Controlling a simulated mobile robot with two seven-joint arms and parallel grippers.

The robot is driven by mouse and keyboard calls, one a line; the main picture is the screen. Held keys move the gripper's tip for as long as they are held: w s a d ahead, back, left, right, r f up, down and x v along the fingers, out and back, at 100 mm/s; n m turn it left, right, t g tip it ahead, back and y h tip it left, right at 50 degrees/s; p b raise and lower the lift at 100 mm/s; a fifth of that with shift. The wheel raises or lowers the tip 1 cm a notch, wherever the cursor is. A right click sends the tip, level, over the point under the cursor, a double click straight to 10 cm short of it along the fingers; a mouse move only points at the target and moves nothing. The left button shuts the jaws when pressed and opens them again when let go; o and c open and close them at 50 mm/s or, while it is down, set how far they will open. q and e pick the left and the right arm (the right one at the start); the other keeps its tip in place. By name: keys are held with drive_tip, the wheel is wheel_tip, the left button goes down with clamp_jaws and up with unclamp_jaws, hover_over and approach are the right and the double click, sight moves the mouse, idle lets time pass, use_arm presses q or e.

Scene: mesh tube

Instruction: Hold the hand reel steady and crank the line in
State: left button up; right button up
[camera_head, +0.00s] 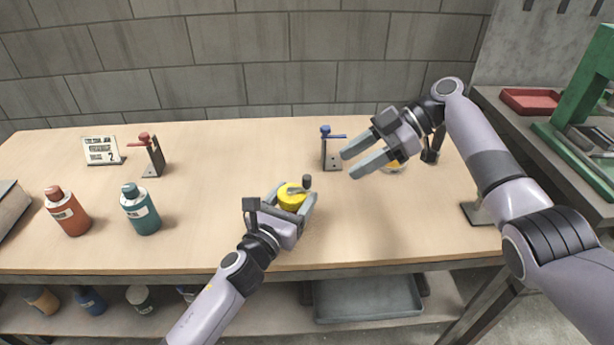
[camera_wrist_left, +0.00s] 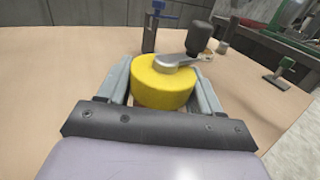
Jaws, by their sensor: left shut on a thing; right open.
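The yellow hand reel (camera_head: 291,197) stands on the table near the front middle. My left gripper (camera_head: 291,204) is shut on it, one finger on each side. In the left wrist view the reel (camera_wrist_left: 160,88) sits between the fingers, with a silver crank arm on top and a dark knob (camera_wrist_left: 201,38) at its end, pointing to the right and back. In the head view the knob (camera_head: 306,181) is at the reel's upper right. My right gripper (camera_head: 350,163) is open and empty, above the table to the right of the reel. No line can be made out.
A blue-handled bracket (camera_head: 328,152) stands behind the reel, a red-handled one (camera_head: 150,158) and a sign (camera_head: 102,150) at the back left. A red bottle (camera_head: 67,213) and a teal bottle (camera_head: 140,211) stand left. A yellowish round thing (camera_head: 393,168) is partly hidden behind my right gripper.

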sight(307, 177)
drive_tip(key=a+f+y, duration=0.1)
drive_tip(key=a, duration=0.2)
drive_tip(key=a+f, duration=0.1)
drive_tip(key=a, duration=0.2)
drive_tip(key=a+f+m+y, duration=0.1)
drive_tip(key=a+f, duration=0.1)
drive_tip(key=a, duration=0.1)
drive_tip(key=shift+s+a+y, duration=0.25)
drive_tip(key=shift+a+y, duration=0.05)
drive_tip(key=shift+a, duration=0.05)
drive_tip(key=shift+t, duration=0.3)
clamp_jaws()
